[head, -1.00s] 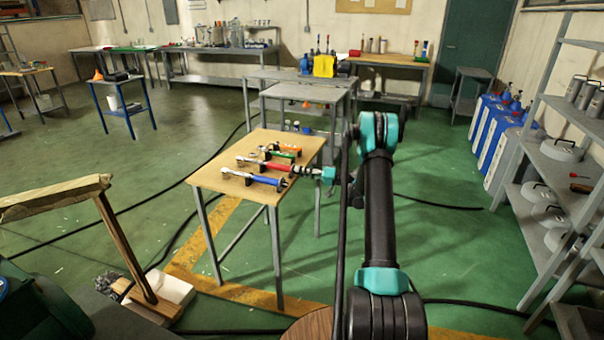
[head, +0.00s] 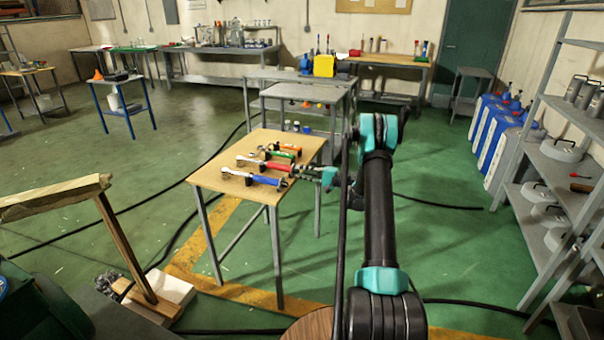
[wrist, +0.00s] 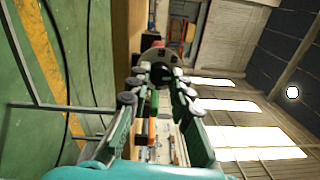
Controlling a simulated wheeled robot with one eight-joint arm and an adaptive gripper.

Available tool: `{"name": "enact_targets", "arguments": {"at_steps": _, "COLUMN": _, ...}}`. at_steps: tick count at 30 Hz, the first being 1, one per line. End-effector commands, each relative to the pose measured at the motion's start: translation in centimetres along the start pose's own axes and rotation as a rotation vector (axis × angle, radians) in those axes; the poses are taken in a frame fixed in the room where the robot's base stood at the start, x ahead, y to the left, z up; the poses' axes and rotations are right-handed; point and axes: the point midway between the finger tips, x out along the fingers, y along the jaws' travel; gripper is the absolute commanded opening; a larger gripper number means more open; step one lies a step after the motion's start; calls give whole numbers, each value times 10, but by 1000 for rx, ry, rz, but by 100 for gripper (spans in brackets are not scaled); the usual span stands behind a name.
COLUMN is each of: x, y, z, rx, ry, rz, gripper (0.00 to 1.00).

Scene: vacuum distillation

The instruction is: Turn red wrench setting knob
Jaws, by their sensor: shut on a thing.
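The red wrench (head: 279,167) lies on the wooden-topped table, its head to the left and its handle end to the right. In the wrist view, a dark round knob (wrist: 156,56) sits at the wrench's end, with a little red behind it. My gripper (head: 303,171) reaches in from the right at that end. In the wrist view my gripper (wrist: 160,76) has its fingers on either side of the knob, shut on it. The fingertips partly hide the knob.
A blue-handled wrench (head: 265,180) lies in front of the red one. Green (head: 283,154) and orange (head: 288,147) tools lie behind. All are on the small table (head: 222,178). A grey shelf (head: 560,140) stands at the right.

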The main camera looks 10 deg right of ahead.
Motion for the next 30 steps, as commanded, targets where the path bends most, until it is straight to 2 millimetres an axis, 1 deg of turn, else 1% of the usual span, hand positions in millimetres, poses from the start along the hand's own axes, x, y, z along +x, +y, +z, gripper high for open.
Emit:
{"name": "enact_targets", "arguments": {"at_steps": 6, "x": -1, "y": 1, "z": 0, "rx": 37, "ry": 2, "rz": 0, "gripper": 0}}
{"name": "enact_targets", "arguments": {"at_steps": 18, "x": -1, "y": 1, "z": 0, "rx": 42, "ry": 3, "rz": 0, "gripper": 0}}
{"name": "enact_targets", "arguments": {"at_steps": 19, "x": -1, "y": 1, "z": 0, "rx": 42, "ry": 3, "rz": 0, "gripper": 24}}
{"name": "enact_targets", "arguments": {"at_steps": 20, "x": -1, "y": 1, "z": 0, "rx": 42, "ry": 3, "rz": 0, "gripper": 28}}
{"name": "enact_targets", "arguments": {"at_steps": 21, "x": -1, "y": 1, "z": 0, "rx": 42, "ry": 3, "rz": 0, "gripper": 30}}
{"name": "enact_targets", "arguments": {"at_steps": 30, "x": -2, "y": 0, "z": 0, "rx": 42, "ry": 2, "rz": -1, "gripper": 30}}
